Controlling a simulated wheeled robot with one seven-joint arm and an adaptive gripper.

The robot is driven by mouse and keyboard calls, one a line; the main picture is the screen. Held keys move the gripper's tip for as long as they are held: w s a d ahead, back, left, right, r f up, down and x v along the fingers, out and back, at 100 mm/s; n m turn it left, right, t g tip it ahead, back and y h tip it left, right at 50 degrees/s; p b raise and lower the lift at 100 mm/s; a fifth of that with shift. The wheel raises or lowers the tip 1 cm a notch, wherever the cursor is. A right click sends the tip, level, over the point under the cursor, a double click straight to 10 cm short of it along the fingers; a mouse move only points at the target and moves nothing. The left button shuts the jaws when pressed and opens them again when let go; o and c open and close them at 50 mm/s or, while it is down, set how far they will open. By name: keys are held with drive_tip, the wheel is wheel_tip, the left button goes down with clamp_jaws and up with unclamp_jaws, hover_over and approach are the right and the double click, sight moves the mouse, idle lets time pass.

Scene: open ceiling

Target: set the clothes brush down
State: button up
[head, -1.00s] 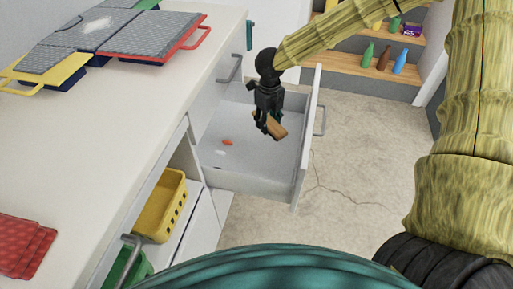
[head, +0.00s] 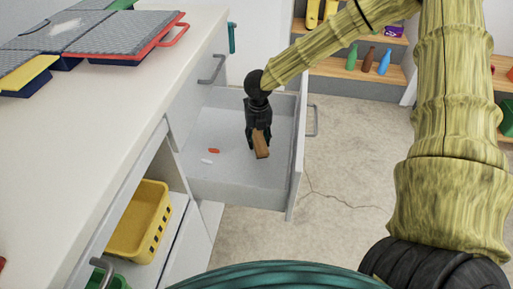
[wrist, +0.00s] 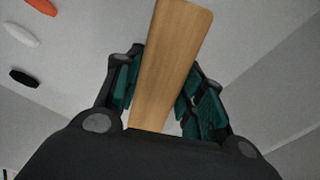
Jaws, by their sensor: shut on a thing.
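The clothes brush shows as a brown wooden bar (head: 261,145) in the head view and fills the middle of the wrist view (wrist: 170,62). My gripper (head: 258,132) is shut on it, with fingers on both sides of the wood. The gripper points down over the open drawer (head: 225,185). I cannot tell whether the brush touches the drawer floor. No bristles show; the brush's underside is hidden.
In the drawer, left of the brush, lie a small orange thing (head: 214,150) and a white one (head: 206,161); the wrist view also shows a black one (wrist: 24,78). A yellow basket (head: 130,245) sits below the counter (head: 90,120).

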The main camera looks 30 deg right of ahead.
sight(258, 145)
drive_tip(key=shift+f+b, duration=0.5)
drive_tip(key=shift+f, duration=1.35)
drive_tip(key=shift+f, duration=0.1)
drive_tip(key=o, duration=0.9)
wheel_tip(258, 145, up, 12)
drive_tip(key=p, duration=0.3)
